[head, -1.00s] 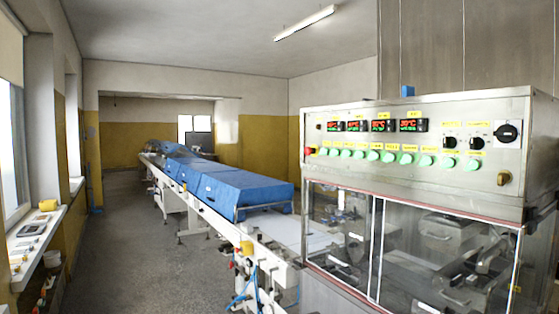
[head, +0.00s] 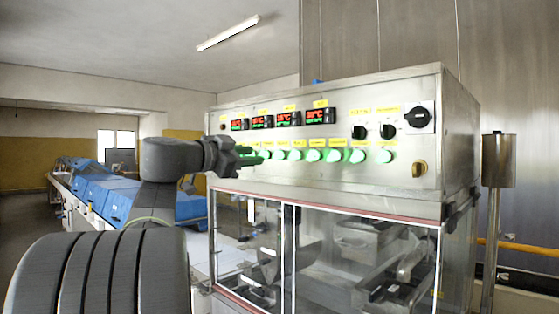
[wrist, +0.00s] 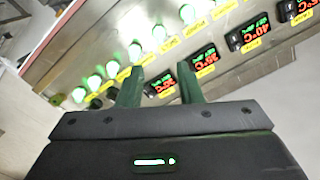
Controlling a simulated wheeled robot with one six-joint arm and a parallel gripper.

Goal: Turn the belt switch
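The control panel (head: 330,170) is a steel front with displays, a row of lit green buttons (head: 314,155) and knobs. Two small black rotary switches (head: 359,132) (head: 388,131) sit at its upper right. A larger black rotary switch (head: 417,117) is on a plate beside them, and a yellowish knob (head: 419,169) is below. The labels are too small to read, so I cannot tell which is the belt switch. My gripper (head: 252,155) is before the panel's left part, left of these switches. In the wrist view my gripper (wrist: 160,85) is open, with nothing between its fingers.
Clear enclosure windows (head: 350,250) lie under the panel. A conveyor with blue covers (head: 90,190) runs back at the left. A metal post with a cylinder (head: 497,165) stands right of the machine. A wall is behind it.

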